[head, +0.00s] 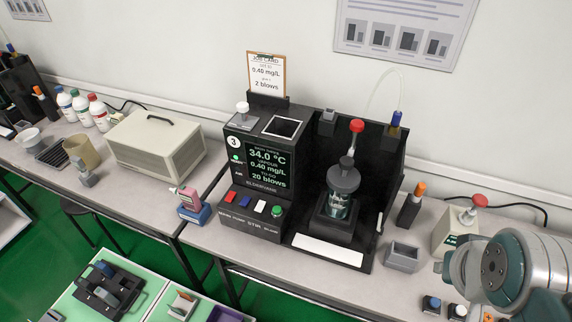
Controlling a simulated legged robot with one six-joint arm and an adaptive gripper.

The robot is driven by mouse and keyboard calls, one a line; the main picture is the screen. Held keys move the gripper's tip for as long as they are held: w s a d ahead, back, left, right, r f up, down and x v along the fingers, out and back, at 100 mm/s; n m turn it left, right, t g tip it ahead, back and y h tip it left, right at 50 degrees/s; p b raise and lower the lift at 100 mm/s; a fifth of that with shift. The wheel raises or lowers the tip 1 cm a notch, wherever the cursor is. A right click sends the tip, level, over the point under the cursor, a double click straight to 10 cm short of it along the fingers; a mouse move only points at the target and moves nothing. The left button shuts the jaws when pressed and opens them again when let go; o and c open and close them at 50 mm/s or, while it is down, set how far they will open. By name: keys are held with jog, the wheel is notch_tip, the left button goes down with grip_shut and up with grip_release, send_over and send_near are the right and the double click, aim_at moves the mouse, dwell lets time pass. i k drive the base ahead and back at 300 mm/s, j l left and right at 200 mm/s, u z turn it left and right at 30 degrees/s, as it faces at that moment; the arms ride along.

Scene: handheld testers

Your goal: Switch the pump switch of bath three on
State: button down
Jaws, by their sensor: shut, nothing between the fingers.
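Bath three is the black unit with a round "3" label (234,142), standing on the bench in the middle of the head view. Its lit display (268,167) reads 34.0 °C, 0.40 mg/L and 20 blows. On its sloped front are a red switch (230,197), a blue switch (245,201), a white switch (260,206) and a round green button (277,210). The small lettering below seems to read main, pump, stir and blow, so the blue one appears to be the pump switch. Its position is too small to tell. My gripper is not in view; only part of my arm shows at lower right.
A glass jar with a dark lid (343,179) stands right of the panel under a red-topped tube. A pink tester (189,198) sits in a blue cradle left of the switches. A grey open box (402,256) and a red-knobbed beige box (455,228) stand at right.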

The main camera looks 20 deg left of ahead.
aim_at(245, 199)
jog(key=k+u, duration=0.15)
jog(key=u, duration=0.25)
jog(key=k+u, duration=0.15)
jog(key=u, duration=0.25)
jog(key=i+u, duration=0.15)
jog(key=u, duration=0.15)
jog(key=i+l+u, duration=0.1)
jog(key=u, duration=0.2)
jog(key=l, duration=0.05)
